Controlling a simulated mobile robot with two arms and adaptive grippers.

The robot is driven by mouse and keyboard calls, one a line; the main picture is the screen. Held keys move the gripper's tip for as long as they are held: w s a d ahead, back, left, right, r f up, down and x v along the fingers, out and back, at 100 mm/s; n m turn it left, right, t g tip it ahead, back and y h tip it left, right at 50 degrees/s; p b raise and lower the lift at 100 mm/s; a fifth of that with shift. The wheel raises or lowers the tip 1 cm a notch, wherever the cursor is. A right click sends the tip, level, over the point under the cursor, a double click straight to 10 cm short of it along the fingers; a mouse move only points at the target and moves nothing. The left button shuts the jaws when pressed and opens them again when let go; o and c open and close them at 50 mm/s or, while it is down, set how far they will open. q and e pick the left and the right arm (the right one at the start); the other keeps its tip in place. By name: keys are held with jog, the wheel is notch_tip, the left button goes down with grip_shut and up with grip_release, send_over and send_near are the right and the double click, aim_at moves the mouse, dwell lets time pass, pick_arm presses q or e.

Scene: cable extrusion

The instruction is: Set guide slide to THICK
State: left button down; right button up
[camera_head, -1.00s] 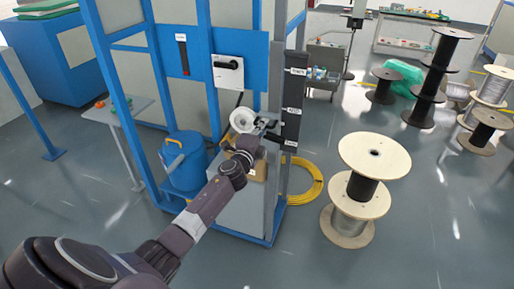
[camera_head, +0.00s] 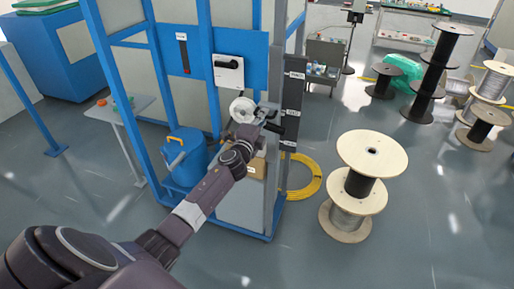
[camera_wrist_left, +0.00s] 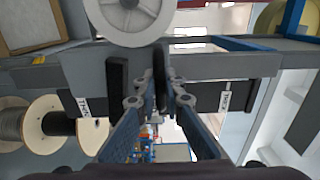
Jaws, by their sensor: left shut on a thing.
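The guide slide runs on a dark upright rail (camera_head: 291,98) with white labels at top, middle and bottom, too small to read surely in the head view. A white guide wheel (camera_head: 243,108) sits left of the rail; it also shows in the left wrist view (camera_wrist_left: 128,16). My left gripper (camera_head: 270,116) is at the rail's left side, near the middle label. In the left wrist view its fingers (camera_wrist_left: 160,92) are shut on the slide's black handle (camera_wrist_left: 161,78), between two labels. The fingers partly hide the handle. My right gripper is not in view.
A blue frame (camera_head: 206,60) with a switch panel (camera_head: 228,72) stands behind my arm. A blue bucket (camera_head: 185,158), a box and a yellow cable coil (camera_head: 305,180) are low around it. Wooden-flanged spools (camera_head: 371,152) stand right.

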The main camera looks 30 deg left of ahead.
pick_arm(q)
jog(key=shift+r+p, duration=2.3)
jog(key=shift+r, duration=0.75)
notch_tip(320, 180, up, 10)
jog(key=shift+r, duration=0.15)
jog(key=c, duration=2.2)
grip_release()
jog(key=o, duration=0.3)
jog(key=shift+f, duration=0.2)
jog(key=v, duration=0.8)
